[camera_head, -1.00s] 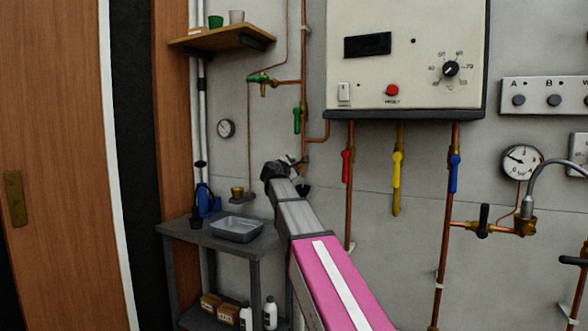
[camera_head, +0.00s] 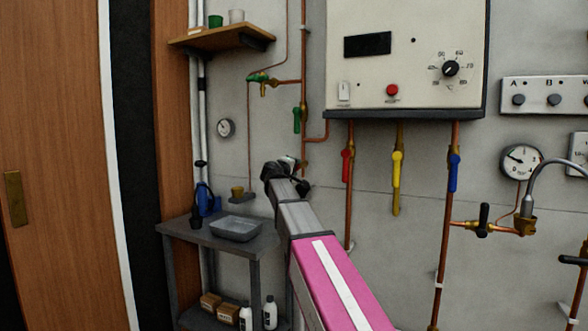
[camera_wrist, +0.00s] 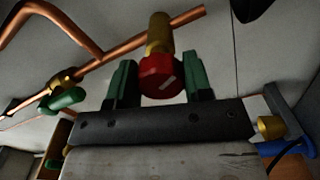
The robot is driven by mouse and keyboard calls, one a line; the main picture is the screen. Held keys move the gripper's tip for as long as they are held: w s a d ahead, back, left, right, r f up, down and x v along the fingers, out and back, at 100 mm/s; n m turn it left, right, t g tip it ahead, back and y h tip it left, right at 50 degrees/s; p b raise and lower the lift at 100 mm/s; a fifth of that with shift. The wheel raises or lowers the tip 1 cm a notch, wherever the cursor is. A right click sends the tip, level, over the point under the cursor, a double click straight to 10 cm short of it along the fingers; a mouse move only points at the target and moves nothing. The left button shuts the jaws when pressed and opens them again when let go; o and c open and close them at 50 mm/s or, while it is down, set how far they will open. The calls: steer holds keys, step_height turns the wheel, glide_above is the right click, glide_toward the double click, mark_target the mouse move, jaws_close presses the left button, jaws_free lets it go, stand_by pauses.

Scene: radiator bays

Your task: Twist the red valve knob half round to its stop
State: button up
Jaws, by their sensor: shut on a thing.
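The red valve knob (camera_wrist: 161,76), with a pale mark on its face, sits on a brass stem at a copper pipe in the wrist view. The mark lies slanted. My gripper (camera_wrist: 160,66) has its two green fingers on either side of the knob, shut on it. In the head view my wrist hides the knob and most of the fingers.
A green-handled valve (camera_wrist: 68,98) is on the pipe to the left in the wrist view. In the head view a boiler (camera_head: 405,55) hangs at the upper right, with red (camera_head: 347,166), yellow (camera_head: 397,170) and blue (camera_head: 454,172) levers below. A bench (camera_head: 215,237) stands at the lower left.

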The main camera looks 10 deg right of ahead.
steer(key=m, duration=0.5)
steer(key=shift+f+m, duration=0.1)
steer(key=shift+m, duration=0.2)
stand_by(0.4)
steer(key=o, duration=0.9)
steer(key=v, duration=1.1)
steer(key=shift+w, duration=0.1)
